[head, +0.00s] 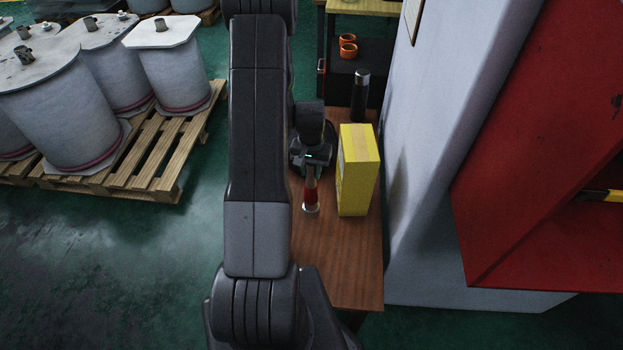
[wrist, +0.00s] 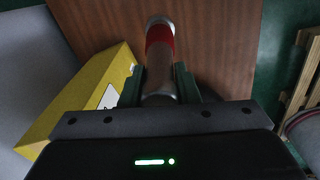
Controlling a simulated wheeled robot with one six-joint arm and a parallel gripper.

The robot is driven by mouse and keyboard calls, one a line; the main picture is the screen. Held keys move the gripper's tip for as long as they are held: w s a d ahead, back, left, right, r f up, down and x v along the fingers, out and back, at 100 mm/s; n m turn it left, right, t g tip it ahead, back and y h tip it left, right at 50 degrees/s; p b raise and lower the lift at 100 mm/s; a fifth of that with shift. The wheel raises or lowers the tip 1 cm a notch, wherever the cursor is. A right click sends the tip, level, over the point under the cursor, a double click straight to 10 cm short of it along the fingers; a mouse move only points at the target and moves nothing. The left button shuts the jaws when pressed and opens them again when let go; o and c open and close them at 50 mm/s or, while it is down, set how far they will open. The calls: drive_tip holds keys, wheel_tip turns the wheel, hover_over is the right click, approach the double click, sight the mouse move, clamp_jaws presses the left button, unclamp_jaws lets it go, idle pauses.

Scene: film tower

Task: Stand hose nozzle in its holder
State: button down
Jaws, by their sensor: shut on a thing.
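The hose nozzle (head: 311,192) is a slim piece with a red band and a pale metal end. My gripper (head: 317,163) is shut on it above the brown table, beside the yellow box. In the wrist view the nozzle (wrist: 160,45) runs out from between the two fingers, its pale end farthest from the gripper. I cannot tell whether that end touches the table. I cannot make out the holder in either view; my arm covers part of the table's left side in the head view.
A yellow box (head: 358,172) stands on the table (head: 345,262) just right of the nozzle. A black bottle (head: 360,95) and orange rings (head: 348,47) are farther back. A pale wall (head: 435,150) borders the table's right side. The table's near end is clear.

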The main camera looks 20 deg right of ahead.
sight(311, 180)
drive_tip(key=shift+f, duration=2.2)
drive_tip(key=shift+f, duration=0.2)
drive_tip(key=c, duration=1.1)
unclamp_jaws()
drive_tip(key=shift+r, duration=0.2)
